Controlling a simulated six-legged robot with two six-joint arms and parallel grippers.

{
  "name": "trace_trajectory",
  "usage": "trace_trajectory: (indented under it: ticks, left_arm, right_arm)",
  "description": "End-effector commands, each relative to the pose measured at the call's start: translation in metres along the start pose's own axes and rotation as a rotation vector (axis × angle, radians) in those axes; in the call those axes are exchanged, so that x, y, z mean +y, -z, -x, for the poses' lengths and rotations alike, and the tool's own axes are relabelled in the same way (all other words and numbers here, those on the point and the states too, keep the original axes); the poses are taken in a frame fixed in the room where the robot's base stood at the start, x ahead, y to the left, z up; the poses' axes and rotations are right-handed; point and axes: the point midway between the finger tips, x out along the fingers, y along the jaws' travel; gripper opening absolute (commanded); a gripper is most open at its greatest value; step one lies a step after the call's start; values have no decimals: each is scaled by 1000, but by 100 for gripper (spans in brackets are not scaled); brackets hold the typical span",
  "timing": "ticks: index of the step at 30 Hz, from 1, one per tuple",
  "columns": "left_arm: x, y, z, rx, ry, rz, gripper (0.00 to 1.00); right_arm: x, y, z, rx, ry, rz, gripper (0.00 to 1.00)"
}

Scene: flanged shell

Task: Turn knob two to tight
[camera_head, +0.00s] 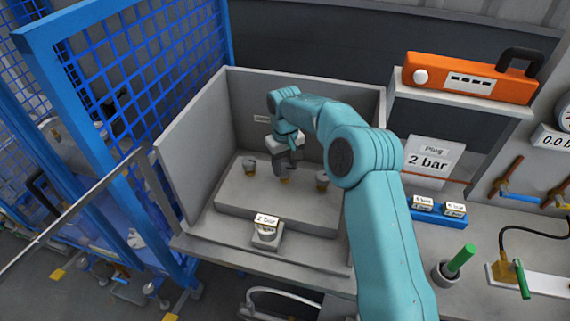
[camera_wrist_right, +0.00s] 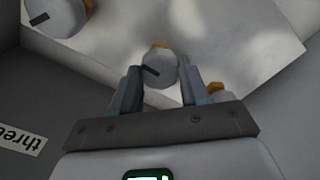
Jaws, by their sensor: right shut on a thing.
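Three grey knobs stand in a row on the pale raised block (camera_head: 235,197) inside the open-fronted box. The middle knob (camera_wrist_right: 158,70) is between the fingers of my right gripper (camera_head: 285,168), which is shut on it. In the wrist view this knob has a dark pointer line slanting to the upper left, and a yellow mark beside its top edge. In the head view my gripper mostly hides it. The left knob (camera_head: 250,166) and the right knob (camera_head: 321,180) stand free on either side. My left gripper is not in view.
Grey walls (camera_head: 193,160) enclose the block at the sides and back. A "2 bar" labelled part (camera_head: 266,230) sits in front of it. A blue mesh fence (camera_head: 150,65) stands left; an orange case (camera_head: 470,77) is on the right shelf. A "three" label (camera_wrist_right: 18,137) shows upside down.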

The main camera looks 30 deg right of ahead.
Motion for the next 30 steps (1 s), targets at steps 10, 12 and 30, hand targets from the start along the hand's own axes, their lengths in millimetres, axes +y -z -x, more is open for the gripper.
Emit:
trace_trajectory:
  ticks: [10, 12, 30]
  left_arm:
    - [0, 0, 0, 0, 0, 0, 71]
    - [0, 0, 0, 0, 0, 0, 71]
    - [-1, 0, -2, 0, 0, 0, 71]
  right_arm:
    - [1, 1, 2, 7, -1, -2, 71]
    - [0, 1, 2, 6, -1, -2, 71]
    - [0, 1, 89, 11, -1, -1, 71]
